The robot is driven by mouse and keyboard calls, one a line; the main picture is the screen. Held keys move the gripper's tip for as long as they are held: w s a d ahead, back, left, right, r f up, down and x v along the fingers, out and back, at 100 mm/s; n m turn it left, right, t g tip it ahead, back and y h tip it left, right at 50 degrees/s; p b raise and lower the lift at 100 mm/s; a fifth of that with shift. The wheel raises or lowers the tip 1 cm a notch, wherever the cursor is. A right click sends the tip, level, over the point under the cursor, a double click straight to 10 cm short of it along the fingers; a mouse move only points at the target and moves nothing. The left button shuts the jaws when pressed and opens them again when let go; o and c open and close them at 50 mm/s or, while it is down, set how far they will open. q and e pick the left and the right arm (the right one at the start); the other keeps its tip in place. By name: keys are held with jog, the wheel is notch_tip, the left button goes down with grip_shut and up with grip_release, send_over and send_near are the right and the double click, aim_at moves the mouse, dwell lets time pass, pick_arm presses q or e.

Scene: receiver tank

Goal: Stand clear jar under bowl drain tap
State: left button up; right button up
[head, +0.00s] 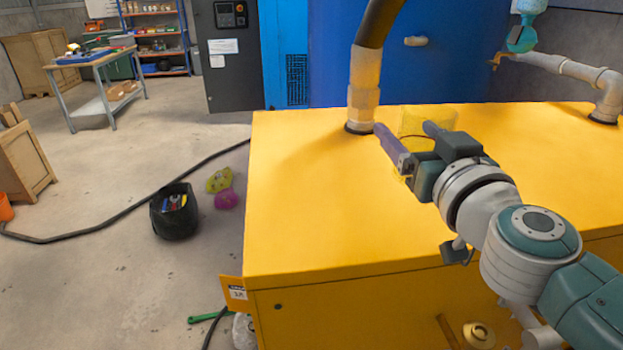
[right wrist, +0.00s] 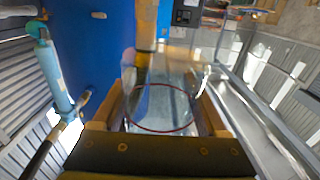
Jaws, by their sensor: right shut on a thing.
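A clear jar (head: 426,118) shows in the head view above the yellow tank top, tinted yellow by what is behind it. My right gripper (head: 405,130) is shut on it, one finger on each side. In the right wrist view the clear jar (right wrist: 165,98) sits between the fingers, with a dark red ring around its near end. A teal bowl (head: 522,38) hangs at the upper right of the head view, above and right of the jar and apart from it. I cannot make out its drain tap clearly. My left gripper is not in view.
The yellow tank top (head: 310,210) is broad and mostly bare. A hose with a pale fitting (head: 364,85) rises from it just left of the jar. A pale pipe (head: 565,66) with a brass tap (head: 497,61) is at the right. A black bucket (head: 174,212) stands on the floor.

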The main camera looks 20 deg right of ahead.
notch_tip(320, 180, down, 11)
jog(key=b, duration=0.8)
jog(key=shift+r, duration=0.3)
jog(key=shift+f, duration=0.15)
jog(key=o, duration=1.3)
